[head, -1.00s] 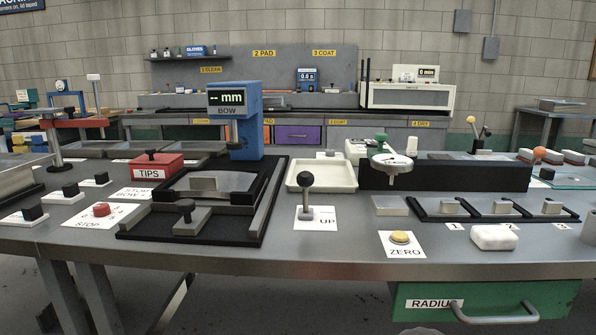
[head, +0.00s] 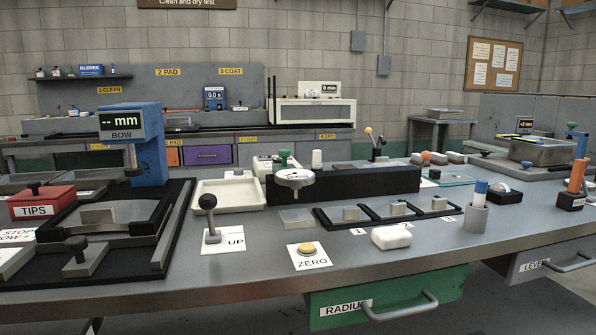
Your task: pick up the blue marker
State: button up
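A marker with a blue top and white body (head: 480,190) stands upright in a small grey cup (head: 475,219) in the head view, right of centre on the near bench. Its lower end is hidden inside the cup. My gripper is not in view.
A white rounded block (head: 392,237) and a black tray with several slots (head: 364,222) lie left of the cup. The bench's front edge is clear below the cup.

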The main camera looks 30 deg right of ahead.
aim_at(482, 185)
jog(key=k+l+z, duration=0.1)
jog(key=z, duration=0.4)
jog(key=l+z, duration=0.2)
jog(key=z, duration=0.25)
jog(key=k+l+z, duration=0.1)
jog(key=z, duration=0.4)
jog(key=l, duration=0.1)
